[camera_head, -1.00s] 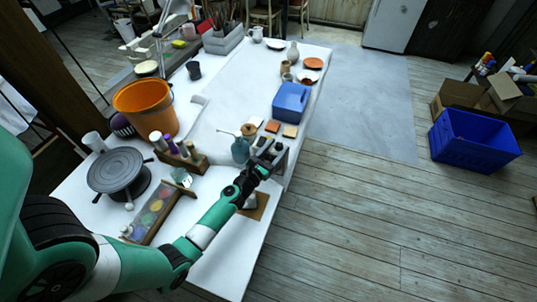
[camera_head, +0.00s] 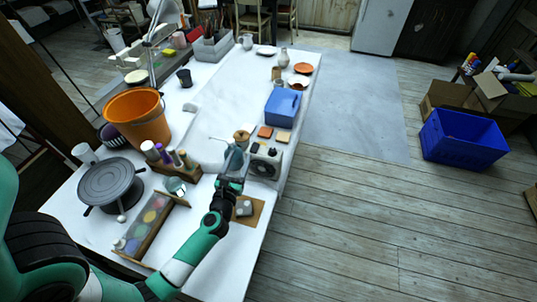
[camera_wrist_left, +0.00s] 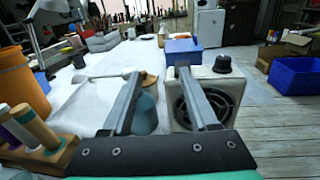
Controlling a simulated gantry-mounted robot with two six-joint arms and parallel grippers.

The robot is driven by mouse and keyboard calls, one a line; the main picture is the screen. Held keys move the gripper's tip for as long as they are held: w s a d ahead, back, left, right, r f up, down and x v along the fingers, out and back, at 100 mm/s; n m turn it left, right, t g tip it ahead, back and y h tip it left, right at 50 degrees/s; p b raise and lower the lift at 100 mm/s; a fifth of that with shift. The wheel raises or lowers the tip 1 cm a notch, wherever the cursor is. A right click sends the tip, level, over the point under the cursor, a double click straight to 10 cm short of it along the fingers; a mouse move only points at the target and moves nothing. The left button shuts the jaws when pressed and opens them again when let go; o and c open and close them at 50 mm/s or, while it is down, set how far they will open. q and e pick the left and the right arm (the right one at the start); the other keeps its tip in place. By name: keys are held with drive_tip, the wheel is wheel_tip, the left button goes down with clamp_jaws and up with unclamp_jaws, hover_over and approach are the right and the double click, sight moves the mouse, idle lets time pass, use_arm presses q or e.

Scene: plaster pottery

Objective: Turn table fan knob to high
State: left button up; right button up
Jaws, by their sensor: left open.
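The table fan (camera_head: 264,163) is a small white box with a round dark grille, standing near the right edge of the white table. In the left wrist view the fan (camera_wrist_left: 228,90) is at right, with a black knob (camera_wrist_left: 222,63) on top. My left gripper (camera_head: 232,172) is open, just left of the fan. In the wrist view the left gripper (camera_wrist_left: 158,73) has its fingers spread, the right finger crossing in front of the fan's left side. A teal bottle (camera_wrist_left: 147,112) shows between the fingers; I cannot tell if they touch it. My right gripper is out of view.
A blue box (camera_head: 283,104) and small tiles (camera_head: 265,132) lie behind the fan. Left of the gripper are a rack of bottles (camera_head: 172,169), a paint tray (camera_head: 150,225) and a turntable (camera_head: 111,181). A grey object on a brown board (camera_head: 256,212) lies in front.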

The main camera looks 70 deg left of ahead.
use_arm(q)
drive_tip(key=d+b, duration=0.1)
drive_tip(key=d, duration=0.2)
drive_tip(key=m+t+h+b, duration=0.1)
drive_tip(key=t+b, duration=0.1)
approach(271, 152)
drive_tip(key=b+x, duration=0.1)
drive_tip(key=x, duration=1)
drive_tip(key=shift+w+f, duration=0.1)
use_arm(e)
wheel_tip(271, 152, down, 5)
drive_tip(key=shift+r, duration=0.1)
use_arm(q)
clamp_jaws()
